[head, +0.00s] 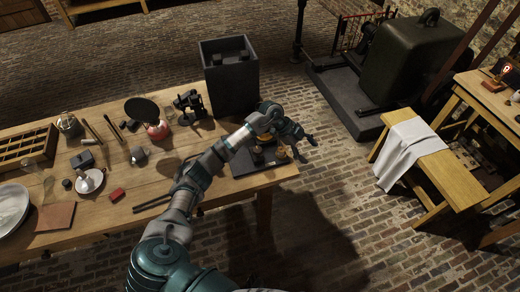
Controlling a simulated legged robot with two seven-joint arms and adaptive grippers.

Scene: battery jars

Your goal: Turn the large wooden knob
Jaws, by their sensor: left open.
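A dark flat board (247,168) lies at the right end of the wooden table. Small brown-gold knob-like pieces stand on it; one (282,155) shows just below my left gripper, and part of another shows beside my wrist. I cannot tell for sure which of them is the large wooden knob. My left gripper (304,140) is open above the board's right side, at the table's right end. Its arm reaches over the table and hides part of the board. I see nothing held in it, and contact with the knob cannot be made out. My right gripper is not in view.
A tall dark open box (231,95) stands behind the board. A black instrument (189,104), a red-based round device (157,130), a white saucer (90,182) and a compartment tray (25,148) are further left. A bench with a white cloth (408,148) stands right, across open brick floor.

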